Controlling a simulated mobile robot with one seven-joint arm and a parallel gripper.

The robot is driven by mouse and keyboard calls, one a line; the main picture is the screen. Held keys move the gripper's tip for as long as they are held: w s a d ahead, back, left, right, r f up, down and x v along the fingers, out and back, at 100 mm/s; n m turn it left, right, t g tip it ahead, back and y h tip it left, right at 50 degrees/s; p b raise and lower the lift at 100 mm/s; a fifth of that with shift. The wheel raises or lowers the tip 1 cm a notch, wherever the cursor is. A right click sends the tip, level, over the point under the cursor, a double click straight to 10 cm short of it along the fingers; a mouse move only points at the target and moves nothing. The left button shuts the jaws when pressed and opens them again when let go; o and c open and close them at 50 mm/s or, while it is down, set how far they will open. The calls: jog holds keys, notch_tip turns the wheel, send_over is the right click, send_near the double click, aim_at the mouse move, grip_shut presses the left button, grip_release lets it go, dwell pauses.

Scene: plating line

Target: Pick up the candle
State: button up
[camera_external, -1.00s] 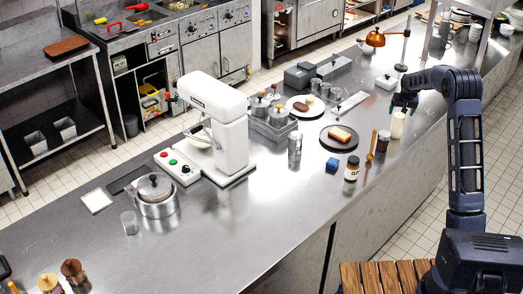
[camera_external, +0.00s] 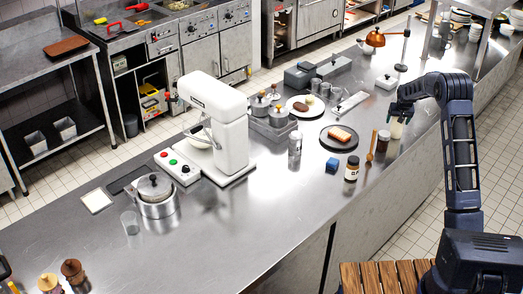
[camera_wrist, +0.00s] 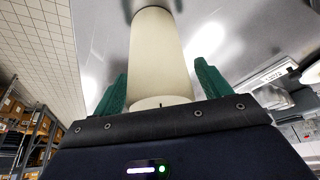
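The candle (camera_external: 396,129) is a cream-white cylinder standing upright on the steel counter near its right edge. My gripper (camera_external: 398,112) is over it from above, with its fingers down around the candle's upper part. In the wrist view the candle (camera_wrist: 160,60) stands between the two green fingers of my gripper (camera_wrist: 160,85), its wick end closest to the camera. A narrow gap seems to show between each finger and the candle, so the gripper looks open around it. My gripper hides the candle's top in the external view.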

jog(key=c, duration=1.1)
jog(key=shift+o, duration=0.2)
